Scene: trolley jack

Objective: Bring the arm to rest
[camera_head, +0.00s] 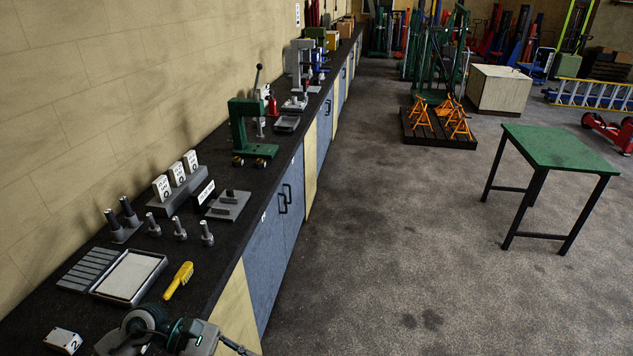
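Neither of my grippers shows in the head view, and I see no part of my arms that I can be sure of. A low red wheeled thing that looks like a trolley jack (608,132) stands on the floor at the right edge, behind the green table. It is partly cut off by the frame, and the position of any lifting arm on it is too small to tell. A green press (246,125) stands on the long bench (225,262) at the left. An upright lever with a dark knob (257,78) shows just behind it.
The green-topped table (560,148) stands at the right. A yellow-handled brush (178,280), an open shallow tray (128,276) and a machine like a bench grinder (150,325) are on the near bench. Orange stands (420,118) sit on a dark pallet. The middle floor is clear.

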